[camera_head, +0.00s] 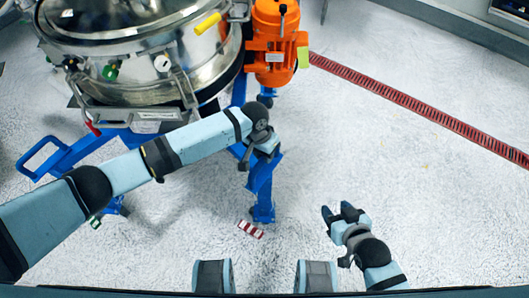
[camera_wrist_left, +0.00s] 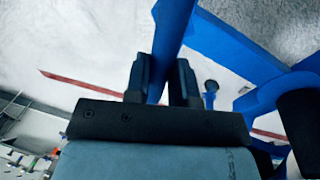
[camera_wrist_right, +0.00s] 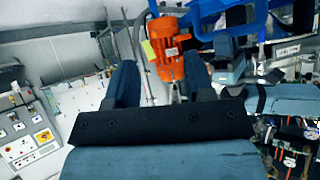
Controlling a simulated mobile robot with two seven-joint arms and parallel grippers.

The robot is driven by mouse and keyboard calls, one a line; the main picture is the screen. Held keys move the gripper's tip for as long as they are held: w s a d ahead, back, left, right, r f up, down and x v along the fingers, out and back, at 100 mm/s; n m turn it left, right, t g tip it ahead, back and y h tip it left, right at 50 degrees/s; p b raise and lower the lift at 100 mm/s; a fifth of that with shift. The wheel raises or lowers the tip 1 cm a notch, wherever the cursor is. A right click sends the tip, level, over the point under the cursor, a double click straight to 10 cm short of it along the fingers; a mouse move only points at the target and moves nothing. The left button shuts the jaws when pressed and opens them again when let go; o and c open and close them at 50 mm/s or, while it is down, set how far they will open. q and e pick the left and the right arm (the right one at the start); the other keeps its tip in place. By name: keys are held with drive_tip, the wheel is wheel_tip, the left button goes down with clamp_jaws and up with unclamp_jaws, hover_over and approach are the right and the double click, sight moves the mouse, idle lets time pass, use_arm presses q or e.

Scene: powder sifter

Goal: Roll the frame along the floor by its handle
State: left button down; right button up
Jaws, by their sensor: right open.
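The blue frame (camera_head: 262,190) stands on the floor and carries the steel sifter (camera_head: 120,60). A blue loop (camera_head: 40,157) sticks out at its left side. My left gripper (camera_head: 258,160) is at the frame's near right part. In the left wrist view, a blue bar of the frame (camera_wrist_left: 172,30) runs between its fingers (camera_wrist_left: 163,85) and fills the gap; the contact itself is partly hidden. My right gripper (camera_head: 338,210) is open and empty above the floor, right of the frame and apart from it. The frame also shows in the right wrist view (camera_wrist_right: 240,15).
An orange motor (camera_head: 273,45) hangs at the sifter's right side. A red floor grating (camera_head: 420,108) runs diagonally at the right. A small red and white piece (camera_head: 250,229) lies by the frame's near foot. The pale floor at the right is clear.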

use_arm(q)
drive_tip(key=shift+w+a, duration=0.1)
drive_tip(key=w+a+p, duration=0.1)
drive_tip(key=w+a, duration=0.5)
drive_tip(key=a, duration=0.3)
drive_tip(key=w+a+p, duration=0.1)
drive_tip(key=w+a, duration=0.5)
drive_tip(key=a, duration=0.4)
drive_tip(key=shift+w, duration=0.4)
drive_tip(key=shift+a+r, duration=0.1)
drive_tip(key=c, duration=1)
unclamp_jaws()
drive_tip(key=shift+o, duration=0.2)
